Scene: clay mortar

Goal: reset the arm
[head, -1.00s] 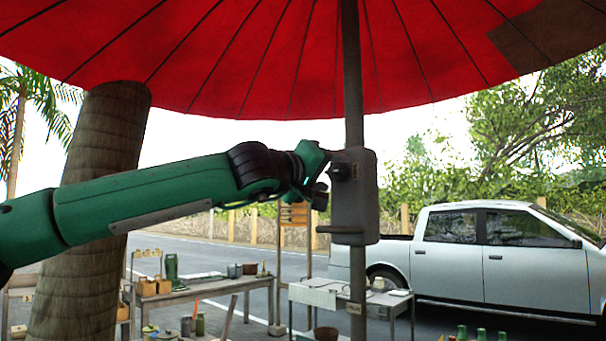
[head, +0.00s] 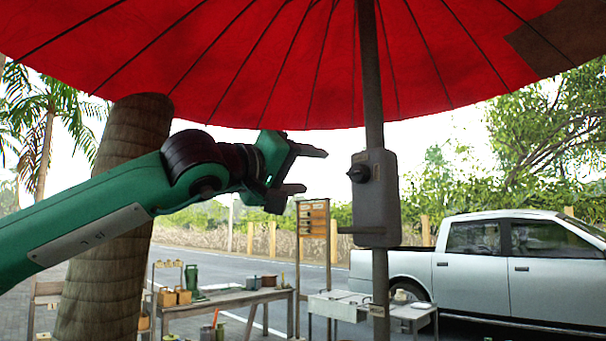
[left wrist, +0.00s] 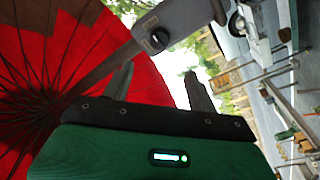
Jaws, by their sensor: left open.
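My left gripper (head: 306,170) is open and empty, with its two dark fingers spread and pointing right. It is held in the air to the left of the grey box (head: 376,198) on the umbrella pole, with a clear gap between them. The box has a dark round knob (head: 359,173) on its left part. In the left wrist view, my left gripper's fingers (left wrist: 157,85) show apart, with the box and its knob (left wrist: 158,39) beyond them. My right gripper is in neither view.
A red umbrella (head: 260,60) spreads overhead on a dark pole (head: 371,90). A thick trunk (head: 112,220) stands behind my left arm. A wooden table (head: 230,297) and a white table (head: 345,305) stand lower down. A silver pickup (head: 500,270) is at the right.

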